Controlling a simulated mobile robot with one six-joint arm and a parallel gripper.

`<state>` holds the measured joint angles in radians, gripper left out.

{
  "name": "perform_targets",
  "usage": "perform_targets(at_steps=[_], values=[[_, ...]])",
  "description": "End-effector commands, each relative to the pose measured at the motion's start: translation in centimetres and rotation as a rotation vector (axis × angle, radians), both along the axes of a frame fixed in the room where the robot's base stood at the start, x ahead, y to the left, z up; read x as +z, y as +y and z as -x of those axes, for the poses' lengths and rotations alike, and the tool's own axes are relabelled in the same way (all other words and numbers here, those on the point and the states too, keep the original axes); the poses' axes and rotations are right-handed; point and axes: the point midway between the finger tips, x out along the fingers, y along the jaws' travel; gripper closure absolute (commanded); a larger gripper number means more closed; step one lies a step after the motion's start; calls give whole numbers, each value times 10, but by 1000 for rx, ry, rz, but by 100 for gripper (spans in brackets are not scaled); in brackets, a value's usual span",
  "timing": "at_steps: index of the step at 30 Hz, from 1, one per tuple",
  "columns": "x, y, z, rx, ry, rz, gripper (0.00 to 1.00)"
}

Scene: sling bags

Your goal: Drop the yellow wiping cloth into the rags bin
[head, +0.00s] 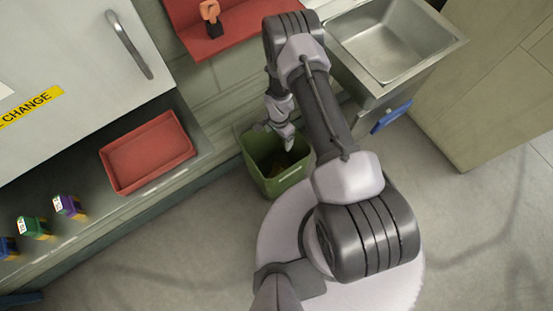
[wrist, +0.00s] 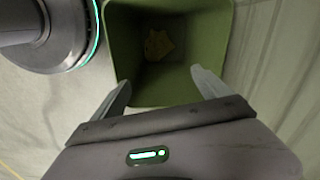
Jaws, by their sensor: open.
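The green bin (head: 286,179) stands on the floor against the counter in the head view. It also fills the top middle of the wrist view (wrist: 122,55). The yellow cloth (wrist: 158,44) lies crumpled at the bottom of the bin in the wrist view. In the head view only a dim brownish patch shows inside. My gripper (wrist: 160,85) is open and empty, with its two fingers spread at the bin's near edge. In the head view my gripper (head: 287,143) hangs over the bin's opening, apart from the cloth.
A red tray (head: 148,152) lies on the counter, with several small coloured boxes (head: 68,207) to its left. A steel sink (head: 390,40) is at the upper right, with a blue item (head: 391,116) below it. A red shelf (head: 240,32) holds a small orange-and-black object (head: 210,17). Open floor lies at right.

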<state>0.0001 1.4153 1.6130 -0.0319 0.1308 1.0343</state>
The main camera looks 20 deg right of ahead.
Motion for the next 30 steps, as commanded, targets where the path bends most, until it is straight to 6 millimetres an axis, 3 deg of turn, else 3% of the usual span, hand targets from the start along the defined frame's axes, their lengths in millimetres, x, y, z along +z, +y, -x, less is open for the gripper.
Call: perform_targets(at_steps=[2,10,13,17,24,30], values=[[14,0,0,0,0,0,13],[13,0,0,0,0,0,13],[23,0,-1,0,-1,0,13],[60,0,-1,0,-2,0,13],[141,0,-1,0,-2,0,13],[180,0,0,0,-1,0,13]])
